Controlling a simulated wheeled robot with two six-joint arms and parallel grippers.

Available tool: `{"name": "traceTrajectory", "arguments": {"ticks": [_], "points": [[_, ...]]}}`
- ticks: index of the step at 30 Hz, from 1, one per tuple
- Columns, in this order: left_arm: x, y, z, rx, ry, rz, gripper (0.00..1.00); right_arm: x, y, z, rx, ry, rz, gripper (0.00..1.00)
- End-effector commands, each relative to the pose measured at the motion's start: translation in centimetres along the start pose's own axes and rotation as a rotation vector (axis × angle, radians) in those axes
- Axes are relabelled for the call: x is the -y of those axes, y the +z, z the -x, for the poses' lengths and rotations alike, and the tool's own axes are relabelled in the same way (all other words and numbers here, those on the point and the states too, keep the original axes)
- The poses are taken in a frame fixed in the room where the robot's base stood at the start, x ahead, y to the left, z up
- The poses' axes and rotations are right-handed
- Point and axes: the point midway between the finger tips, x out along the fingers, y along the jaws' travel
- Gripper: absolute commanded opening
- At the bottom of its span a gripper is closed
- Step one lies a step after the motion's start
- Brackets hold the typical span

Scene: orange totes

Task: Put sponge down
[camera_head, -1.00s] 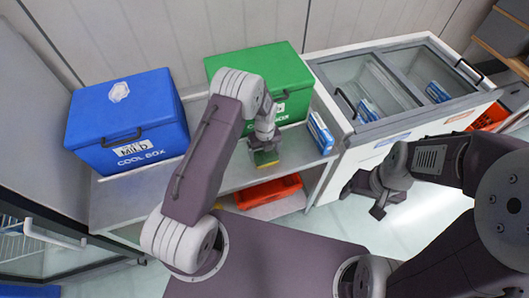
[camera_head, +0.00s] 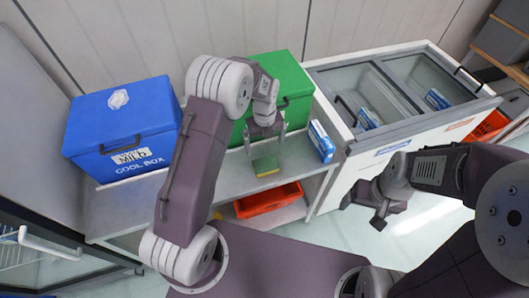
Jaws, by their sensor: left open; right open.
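The sponge (camera_head: 265,166), green on top with a yellowish edge, lies on the grey shelf (camera_head: 228,177) in front of the green box. My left gripper (camera_head: 265,149) is open and empty just behind and above the sponge, its fingers apart from it. My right gripper (camera_head: 377,222) is open and empty, hanging over the floor in front of the white chest freezer.
A blue cool box (camera_head: 123,128) and a green box (camera_head: 294,83) stand on the shelf. A blue-white carton (camera_head: 321,141) stands right of the sponge. An orange tote (camera_head: 268,200) sits below. The glass-topped freezer (camera_head: 350,165) is at right.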

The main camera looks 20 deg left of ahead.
Motion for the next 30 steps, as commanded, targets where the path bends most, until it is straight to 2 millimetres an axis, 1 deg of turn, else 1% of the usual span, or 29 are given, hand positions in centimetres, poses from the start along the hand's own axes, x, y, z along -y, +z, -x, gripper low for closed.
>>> {"name": "traceTrajectory", "arguments": {"ticks": [3,7,8,10,11,14,15,17,18,20,21,24,25,27,30], "points": [[0.0,0.0,0.8,0.0,0.0,0.0,1.0,0.0,0.0,-0.1,0.0,0.0,0.0,0.79],[-0.1,-0.1,1.0,0.0,0.0,0.017,1.0,0.0,0.0,-0.1,0.0,0.0,0.0,0.79],[-0.3,-0.2,1.2,0.001,-0.001,0.046,1.0,0.0,0.0,-0.1,0.0,0.0,0.0,0.79],[-1.0,-0.8,1.9,0.005,-0.007,0.197,1.0,0.0,0.0,-0.1,0.0,0.0,0.0,0.79],[-1.6,-1.2,2.4,0.007,-0.012,0.299,1.0,0.0,0.0,-0.1,0.0,0.0,0.0,0.79],[-4.0,-3.3,4.2,0.01,-0.032,0.759,1.0,0.0,0.0,-0.1,0.0,0.0,0.0,0.79],[-5.1,-4.3,4.8,0.009,-0.043,0.963,1.0,0.0,0.0,-0.1,0.0,0.0,0.0,0.79],[-6.8,-5.9,5.6,0.005,-0.059,1.269,1.0,0.0,0.0,-0.1,0.0,0.0,0.0,0.79],[-7.9,-7.0,6.0,-0.001,-0.069,1.469,1.0,0.0,0.0,-0.1,0.0,0.0,0.0,0.79],[-9.4,-8.6,6.4,-0.011,-0.085,1.751,1.0,0.0,0.0,-0.1,0.0,0.0,0.0,0.79],[-10.4,-9.6,6.6,-0.019,-0.094,1.921,1.0,0.0,0.0,-0.1,0.0,0.0,0.0,0.79],[-12.3,-11.7,6.8,-0.041,-0.112,2.264,1.0,0.0,0.0,-0.1,0.0,0.0,0.0,0.79],[-12.7,-12.2,6.8,-0.046,-0.115,2.341,1.0,0.0,0.0,-0.1,0.0,0.0,0.0,0.79],[-13.4,-12.9,6.8,-0.057,-0.122,2.473,1.0,0.0,0.0,-0.1,0.0,0.0,0.0,0.79],[-13.8,-13.5,6.8,-0.065,-0.124,2.561,1.0,0.0,0.0,-0.1,0.0,0.0,0.0,0.79]]}}
